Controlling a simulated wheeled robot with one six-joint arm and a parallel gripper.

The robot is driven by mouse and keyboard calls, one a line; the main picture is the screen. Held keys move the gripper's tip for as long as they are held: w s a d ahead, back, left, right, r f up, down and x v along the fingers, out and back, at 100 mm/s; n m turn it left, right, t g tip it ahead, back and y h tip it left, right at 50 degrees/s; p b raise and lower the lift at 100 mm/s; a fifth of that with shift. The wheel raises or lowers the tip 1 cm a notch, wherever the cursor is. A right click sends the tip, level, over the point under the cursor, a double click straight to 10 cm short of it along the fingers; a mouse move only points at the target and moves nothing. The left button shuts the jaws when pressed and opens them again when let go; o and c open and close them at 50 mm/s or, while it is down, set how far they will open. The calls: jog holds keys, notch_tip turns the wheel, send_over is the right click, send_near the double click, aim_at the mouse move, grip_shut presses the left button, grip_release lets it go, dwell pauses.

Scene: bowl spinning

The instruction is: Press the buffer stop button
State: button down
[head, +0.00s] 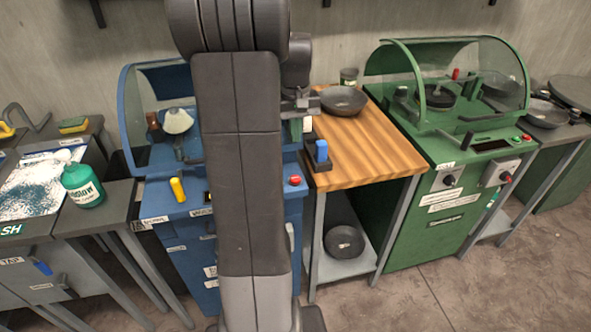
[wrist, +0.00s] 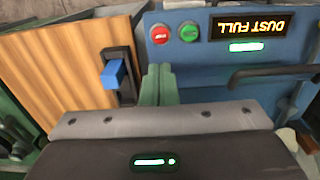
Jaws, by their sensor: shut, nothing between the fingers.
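In the wrist view my gripper (wrist: 158,85) is shut, its green fingers together and empty. Its tips lie just below the red button (wrist: 160,33) in the picture, apart from it as far as I can see. A green button (wrist: 189,32) sits right beside the red one on the blue machine's front panel. In the head view the red button (head: 295,181) shows at the blue machine's (head: 180,235) right front corner. My arm hides part of that machine, and the green button is hidden there. The green machine (head: 425,215) also has a red button (head: 526,138). I cannot read which machine is the buffer.
A wooden-topped table (head: 375,150) with a blue-handled switch (head: 321,151) and a dark bowl (head: 343,100) stands right of the blue machine. A lit "DUST FULL" display (wrist: 250,25) and a dark bar handle (wrist: 270,73) are right of the buttons in the wrist view.

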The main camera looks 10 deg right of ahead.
aim_at(295, 180)
notch_tip(295, 180, down, 13)
jog(key=shift+f+p, duration=0.1)
jog(key=shift+p, duration=0.25)
jog(key=shift+f+b, duration=0.55)
jog(key=shift+f, duration=0.05)
jog(key=shift+s+a+f, duration=0.1)
jog(key=shift+s+f, duration=0.25)
jog(key=shift+f, duration=0.1)
jog(key=shift+r, duration=0.1)
notch_tip(295, 180, up, 15)
jog(key=p, duration=0.2)
jog(key=shift+w, duration=0.3)
